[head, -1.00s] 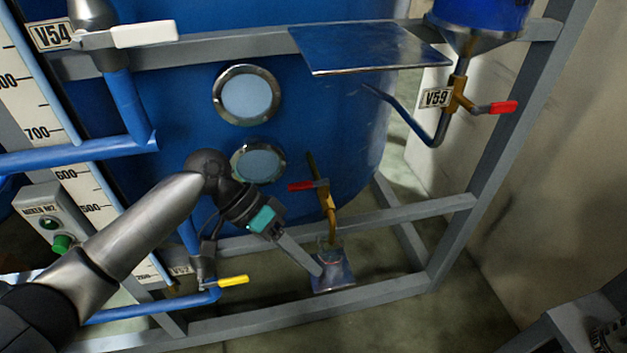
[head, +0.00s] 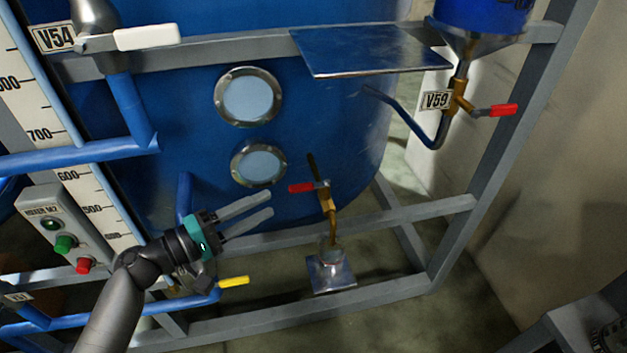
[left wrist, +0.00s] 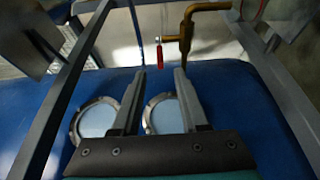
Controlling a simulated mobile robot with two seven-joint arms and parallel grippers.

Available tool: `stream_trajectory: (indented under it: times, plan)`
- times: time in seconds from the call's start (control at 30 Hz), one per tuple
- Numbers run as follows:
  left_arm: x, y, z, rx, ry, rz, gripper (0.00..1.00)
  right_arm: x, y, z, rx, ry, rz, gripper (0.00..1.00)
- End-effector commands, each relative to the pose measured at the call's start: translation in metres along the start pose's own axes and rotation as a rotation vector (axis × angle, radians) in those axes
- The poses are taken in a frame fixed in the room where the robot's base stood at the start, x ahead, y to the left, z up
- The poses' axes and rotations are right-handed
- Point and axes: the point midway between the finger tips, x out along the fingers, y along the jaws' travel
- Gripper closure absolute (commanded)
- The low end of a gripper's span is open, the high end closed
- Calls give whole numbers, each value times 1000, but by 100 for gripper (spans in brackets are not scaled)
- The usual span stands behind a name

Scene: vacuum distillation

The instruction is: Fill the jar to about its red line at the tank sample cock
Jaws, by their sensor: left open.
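The sample cock (head: 326,196) is a brass valve and downspout at the tank's lower front. Its red handle (head: 302,187) points left. The small clear jar (head: 331,252) stands upright on a small metal plate (head: 333,278) under the spout. Its red line and any liquid are too small to make out. My left gripper (head: 270,203) is open and empty, left of the cock and apart from jar and handle. In the left wrist view its fingers (left wrist: 160,71) are spread, with the brass cock (left wrist: 192,22) and red handle (left wrist: 153,60) beyond them. My right gripper is not seen.
The blue tank (head: 340,120) has two round sight glasses. A grey frame rail (head: 400,213) runs behind the jar. A metal shelf (head: 365,50) juts out above. Valve V59 (head: 462,95) is at right; a yellow-handled valve (head: 233,281) is below my gripper.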

Motion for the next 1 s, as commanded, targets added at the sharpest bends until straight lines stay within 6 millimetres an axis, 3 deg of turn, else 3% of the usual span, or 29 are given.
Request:
stream_trajectory:
  times: [0.3, 0.5, 0.7, 1.0]
  plan:
    - [72, 1, 0, 2, -4, 3, 56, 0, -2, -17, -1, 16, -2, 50]
    - [105, 0, 1, 1, -3, 0, 56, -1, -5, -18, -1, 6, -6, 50]
    - [122, 0, 1, 2, -3, 0, 56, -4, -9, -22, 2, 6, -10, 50]
    - [124, 0, 1, 2, -3, -1, 56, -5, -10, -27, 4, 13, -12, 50]
